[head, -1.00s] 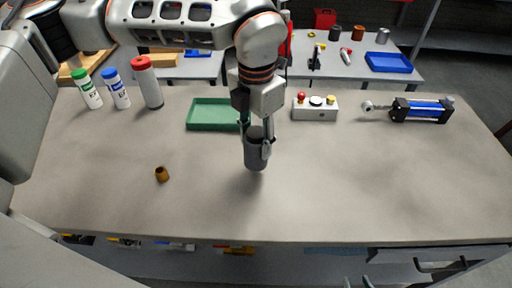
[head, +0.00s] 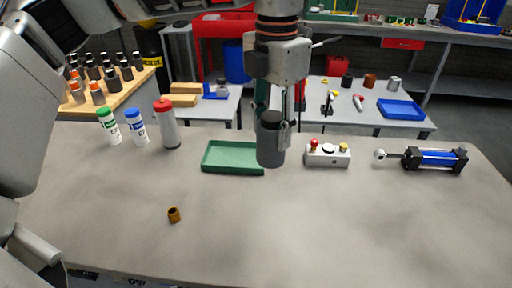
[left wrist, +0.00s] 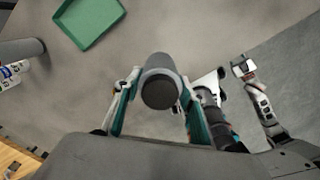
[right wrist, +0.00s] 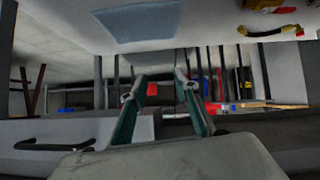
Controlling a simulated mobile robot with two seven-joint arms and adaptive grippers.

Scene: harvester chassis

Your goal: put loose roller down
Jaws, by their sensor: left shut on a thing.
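The loose roller (head: 271,145) is a dark grey cylinder with a darker top, roughly upright. My left gripper (head: 275,122) is shut on it and holds it above the workbench (head: 330,225). In the left wrist view the roller (left wrist: 160,85) shows end-on between the fingers of the left gripper (left wrist: 157,82). In the head view it is just right of the green tray (head: 232,158). The tray looks empty, and it also shows in the left wrist view (left wrist: 88,18). My right gripper (right wrist: 157,92) is open and empty in the right wrist view, at the bench's drawers and shelves.
A red-capped bottle (head: 166,125), a blue-capped one (head: 137,127) and a green-capped one (head: 109,127) stand left. A brass bushing (head: 174,214) lies front left. A button box (head: 328,154) and blue cylinder (head: 436,159) are at right. The front middle is clear.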

